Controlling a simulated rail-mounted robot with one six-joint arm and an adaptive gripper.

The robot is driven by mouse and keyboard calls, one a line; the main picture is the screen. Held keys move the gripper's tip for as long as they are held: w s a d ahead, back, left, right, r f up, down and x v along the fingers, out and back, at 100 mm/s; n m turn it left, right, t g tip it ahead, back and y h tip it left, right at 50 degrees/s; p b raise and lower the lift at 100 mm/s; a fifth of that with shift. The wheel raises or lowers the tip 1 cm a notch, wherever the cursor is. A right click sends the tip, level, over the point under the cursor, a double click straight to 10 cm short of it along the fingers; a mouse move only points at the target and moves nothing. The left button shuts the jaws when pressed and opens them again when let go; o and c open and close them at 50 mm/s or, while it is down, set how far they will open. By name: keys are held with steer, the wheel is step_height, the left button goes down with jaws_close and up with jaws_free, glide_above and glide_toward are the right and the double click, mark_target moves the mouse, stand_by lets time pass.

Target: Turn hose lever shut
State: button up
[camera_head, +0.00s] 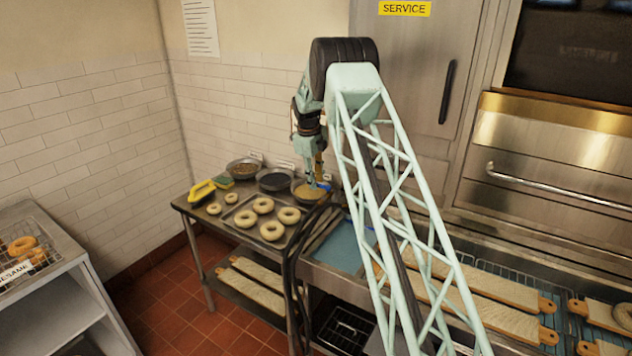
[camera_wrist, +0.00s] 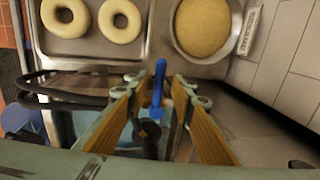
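The hose lever (camera_wrist: 158,84) has a blue handle and shows between my fingers in the wrist view. It points toward the top of that picture, with a dark fitting (camera_wrist: 149,134) at its lower end. My gripper (camera_wrist: 156,92) is open, with one tan-padded finger on each side of the lever and a visible gap on both sides. In the head view my gripper (camera_head: 319,168) points down at the back of the steel table, and a bit of blue shows by its tips. The black hose (camera_wrist: 65,88) runs off left in the wrist view.
A tray (camera_head: 237,233) of bagels lies left of my gripper. A bowl of tan seeds (camera_wrist: 203,25) stands close by, with two other bowls (camera_head: 276,180) (camera_head: 244,169) along the tiled wall. Black hoses (camera_head: 292,262) hang over the table's front. A yellow-handled tool (camera_head: 202,190) lies far left.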

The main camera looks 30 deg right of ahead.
steer(key=shift+r, duration=0.15)
steer(key=v, duration=1.1)
steer(key=shift+r, duration=0.35)
steer(key=shift+a, duration=0.1)
stand_by(0.4)
